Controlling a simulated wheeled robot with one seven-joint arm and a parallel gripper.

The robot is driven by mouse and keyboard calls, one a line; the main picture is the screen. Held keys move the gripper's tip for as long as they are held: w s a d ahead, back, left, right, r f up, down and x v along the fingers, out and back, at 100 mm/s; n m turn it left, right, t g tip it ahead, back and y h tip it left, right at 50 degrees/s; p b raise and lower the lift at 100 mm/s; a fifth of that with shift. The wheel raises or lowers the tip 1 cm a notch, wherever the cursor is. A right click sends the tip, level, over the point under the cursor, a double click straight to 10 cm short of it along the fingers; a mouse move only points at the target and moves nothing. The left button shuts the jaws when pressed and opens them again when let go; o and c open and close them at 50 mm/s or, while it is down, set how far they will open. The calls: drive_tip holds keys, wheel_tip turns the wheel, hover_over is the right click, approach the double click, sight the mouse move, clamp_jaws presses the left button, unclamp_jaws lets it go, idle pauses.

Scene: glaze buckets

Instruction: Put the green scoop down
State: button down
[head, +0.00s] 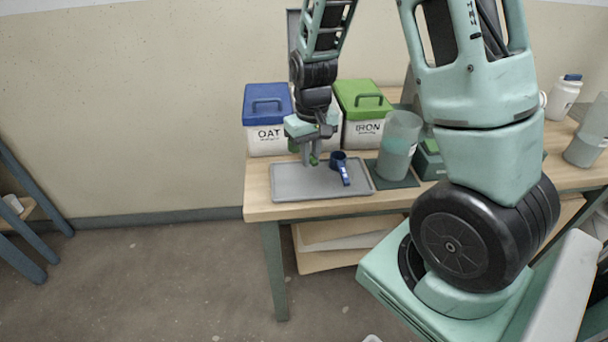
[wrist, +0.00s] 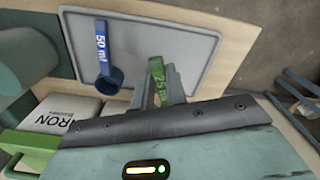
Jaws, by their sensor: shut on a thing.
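My gripper (head: 311,158) is shut on the green scoop (wrist: 157,80) and holds it over the grey tray (head: 290,184). In the wrist view the scoop's handle, marked 25 ml, shows between the fingers; its bowl is mostly hidden there. In the head view only small green parts of it show by the fingers. I cannot tell whether it touches the tray. A blue scoop (head: 340,167), marked 50 ml in the wrist view (wrist: 103,54), lies on the tray to the right of my gripper in the head view.
The tray's left part is bare.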

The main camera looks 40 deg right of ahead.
sight(310, 186)
drive_tip(key=shift+f, duration=3.1)
drive_tip(key=shift+f, duration=0.1)
drive_tip(key=shift+f+b, duration=0.15)
drive_tip(key=shift+b, duration=0.15)
drive_tip(key=c, duration=1.4)
unclamp_jaws()
